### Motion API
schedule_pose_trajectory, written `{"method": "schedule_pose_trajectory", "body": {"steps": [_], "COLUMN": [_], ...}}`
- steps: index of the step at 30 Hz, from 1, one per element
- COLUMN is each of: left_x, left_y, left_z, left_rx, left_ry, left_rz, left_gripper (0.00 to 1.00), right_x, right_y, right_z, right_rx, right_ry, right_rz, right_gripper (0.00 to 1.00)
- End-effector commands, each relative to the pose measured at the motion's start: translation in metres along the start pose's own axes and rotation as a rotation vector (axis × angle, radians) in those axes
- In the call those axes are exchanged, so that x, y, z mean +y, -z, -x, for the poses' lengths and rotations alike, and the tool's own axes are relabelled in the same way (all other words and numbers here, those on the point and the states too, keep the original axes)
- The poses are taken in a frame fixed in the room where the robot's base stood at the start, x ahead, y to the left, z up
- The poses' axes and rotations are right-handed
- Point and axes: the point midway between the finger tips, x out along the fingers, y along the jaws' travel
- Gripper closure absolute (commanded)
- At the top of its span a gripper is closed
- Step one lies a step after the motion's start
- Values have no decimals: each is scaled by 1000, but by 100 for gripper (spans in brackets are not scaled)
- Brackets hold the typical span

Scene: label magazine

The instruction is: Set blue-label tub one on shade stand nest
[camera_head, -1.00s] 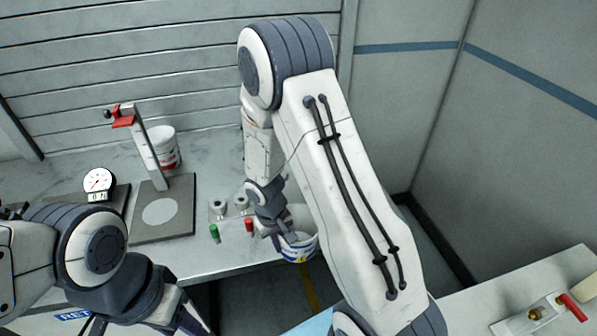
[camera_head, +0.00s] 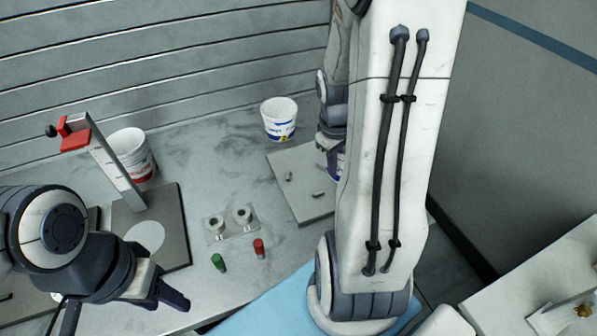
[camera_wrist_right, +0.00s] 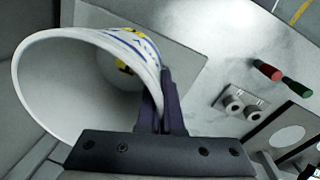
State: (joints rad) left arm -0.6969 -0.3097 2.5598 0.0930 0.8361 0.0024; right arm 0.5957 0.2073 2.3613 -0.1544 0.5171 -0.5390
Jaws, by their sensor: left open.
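My right gripper (camera_wrist_right: 165,105) is shut on the wall of a white tub (camera_wrist_right: 85,100) with blue and yellow print, open mouth toward the wrist camera. In the head view only a sliver of this blue-label tub (camera_head: 340,165) shows behind my right arm. A second white blue-label tub (camera_head: 279,120) stands upright at the back of the table. A grey plate (camera_head: 298,205) with small pegs lies beside the held tub; I cannot tell if they touch. A grey post stand (camera_head: 125,180) with a red clamp has a pale disc on its base. My left gripper (camera_head: 172,300) is open and empty at lower left.
A red-label tub (camera_head: 133,155) stands behind the post stand. A small plate with two round knobs (camera_head: 231,220) and green (camera_head: 219,262) and red (camera_head: 259,247) pieces lie in the middle. Bare table shows between the two standing tubs.

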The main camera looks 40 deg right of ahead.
Motion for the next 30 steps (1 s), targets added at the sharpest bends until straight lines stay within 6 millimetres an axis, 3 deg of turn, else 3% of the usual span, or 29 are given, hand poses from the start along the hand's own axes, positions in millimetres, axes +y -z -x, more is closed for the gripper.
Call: {"method": "schedule_pose_trajectory", "body": {"steps": [10,15,20,30], "left_x": [1,2,2,2], "left_y": [1,1,1,2], "left_z": [18,24,26,34], "left_rx": [0,0,0,0], "left_ry": [0,0,0,0], "left_rz": [1,-1,-1,-3], "left_gripper": [50,50,50,50], "right_x": [-26,-35,-37,-39], "right_y": [72,99,107,107], "right_z": [-40,-57,-65,-103], "right_rx": [-4,-2,-1,-1], "right_ry": [3,2,1,1], "right_rz": [13,9,5,3], "right_gripper": [100,100,100,100]}}
